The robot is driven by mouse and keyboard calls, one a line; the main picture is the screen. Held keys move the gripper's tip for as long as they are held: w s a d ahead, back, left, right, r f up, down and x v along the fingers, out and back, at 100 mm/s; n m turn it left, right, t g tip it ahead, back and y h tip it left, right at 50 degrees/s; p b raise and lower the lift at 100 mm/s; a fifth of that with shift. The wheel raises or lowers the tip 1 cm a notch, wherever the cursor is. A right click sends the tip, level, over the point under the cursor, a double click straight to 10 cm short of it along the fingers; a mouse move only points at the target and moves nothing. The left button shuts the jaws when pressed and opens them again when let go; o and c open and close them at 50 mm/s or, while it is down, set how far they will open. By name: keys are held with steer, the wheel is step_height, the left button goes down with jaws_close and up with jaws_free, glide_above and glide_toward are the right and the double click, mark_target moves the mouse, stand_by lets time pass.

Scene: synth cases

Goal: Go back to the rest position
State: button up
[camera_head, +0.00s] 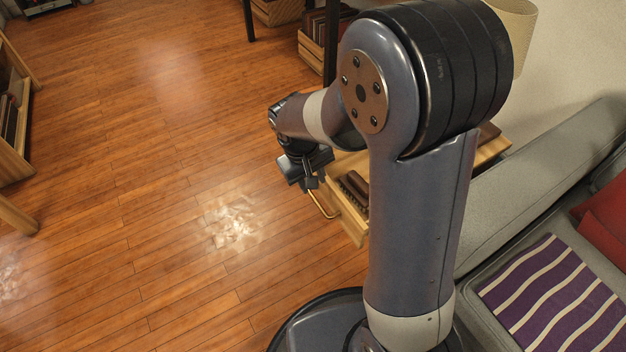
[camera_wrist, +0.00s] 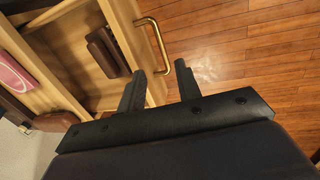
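My gripper (camera_head: 310,182) is at the end of my arm, beside an open wooden drawer (camera_head: 352,222). In the wrist view its two black fingers (camera_wrist: 160,72) stand apart with a gap between them. The drawer's brass handle (camera_wrist: 156,42) shows just past the fingertips, its near end close to the gap; I cannot tell whether they touch. The handle (camera_head: 322,207) also shows below the gripper in the head view. A brown brush-like object (camera_wrist: 105,52) lies in the drawer. My arm hides part of the cabinet in the head view.
A grey sofa (camera_head: 530,190) with a purple striped cloth (camera_head: 555,295) and a red cushion (camera_head: 605,225) stands at the right. A lamp shade (camera_head: 518,30) is behind my arm. Shelves (camera_head: 12,120) stand at the left edge. The wooden floor (camera_head: 150,200) between is clear.

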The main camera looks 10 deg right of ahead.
mark_target(321, 206)
steer(key=f+b, duration=0.1)
steer(key=f, duration=0.2)
steer(key=d+f+b, duration=0.1)
steer(key=f+b, duration=0.1)
steer(key=f, duration=0.2)
steer(key=d+f+b, duration=0.1)
steer(key=f, duration=0.3)
steer(key=shift+w, duration=0.4)
steer(key=shift+d+r, duration=0.15)
steer(key=shift+d, duration=0.05)
